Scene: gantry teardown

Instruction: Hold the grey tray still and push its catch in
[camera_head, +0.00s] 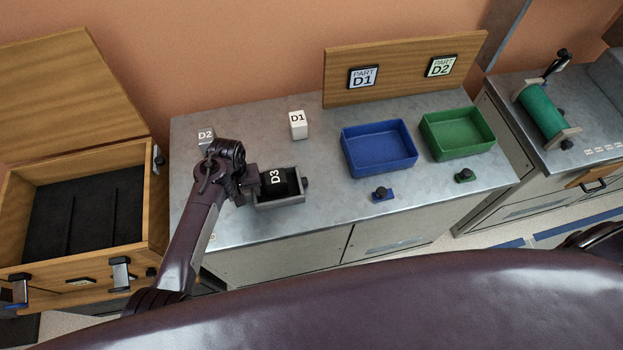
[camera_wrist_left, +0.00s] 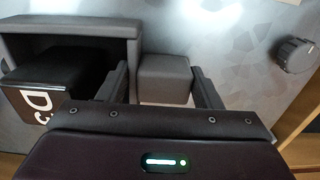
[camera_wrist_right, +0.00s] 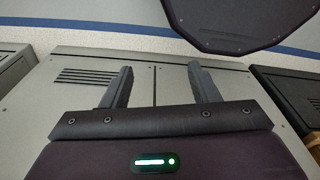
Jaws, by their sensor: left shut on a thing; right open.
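The grey tray (camera_head: 281,203) sits on the metal worktop near its front left, with a black block marked D3 (camera_head: 275,178) in it. A dark knob (camera_head: 306,183), which may be the catch, sticks out at the tray's right end. My left gripper (camera_head: 250,184) is at the tray's left end. In the left wrist view its fingers (camera_wrist_left: 166,88) are shut on a grey block-shaped grip (camera_wrist_left: 165,72) beside the tray wall (camera_wrist_left: 75,22). My right gripper (camera_wrist_right: 160,85) is open and empty, facing grey cabinet doors, away from the tray.
White cubes D2 (camera_head: 206,136) and D1 (camera_head: 298,125) stand behind the tray. A blue bin (camera_head: 379,170) and a green bin (camera_head: 458,154) stand to the right, with small knobbed pieces in front. An open wooden box (camera_head: 145,210) is at the left.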

